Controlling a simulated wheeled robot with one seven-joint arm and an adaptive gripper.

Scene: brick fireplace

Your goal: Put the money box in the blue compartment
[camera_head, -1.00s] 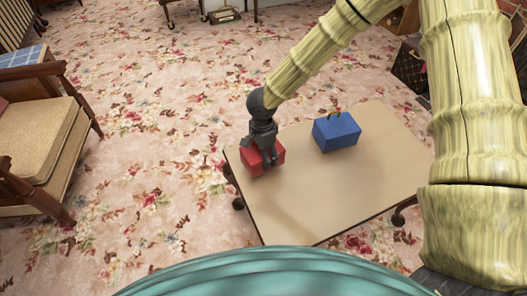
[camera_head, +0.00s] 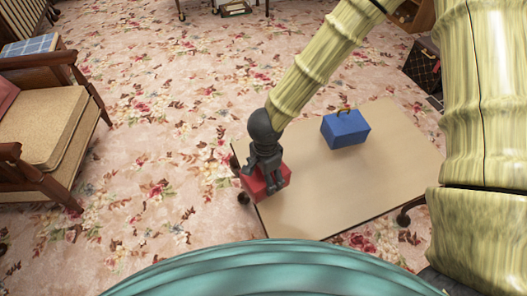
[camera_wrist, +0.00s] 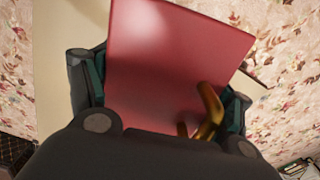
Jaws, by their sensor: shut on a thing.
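A red box (camera_head: 276,187) with a brass handle (camera_wrist: 210,112) is at the left edge of the table; I take it to be the money box. My gripper (camera_head: 266,183) is over it from above, shut on it. In the wrist view the red face of the box (camera_wrist: 175,60) lies between my two fingers. I cannot tell whether its bottom touches the table. A blue box (camera_head: 346,129) with a brass handle on top stands on the far part of the table, right of my gripper. I see no open compartment in it.
The tan table (camera_head: 350,185) is bare between the two boxes and toward its right side. A wooden armchair (camera_head: 45,125) stands at the left on the flowered carpet (camera_head: 150,160). A dark patterned case (camera_head: 422,68) is at the upper right.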

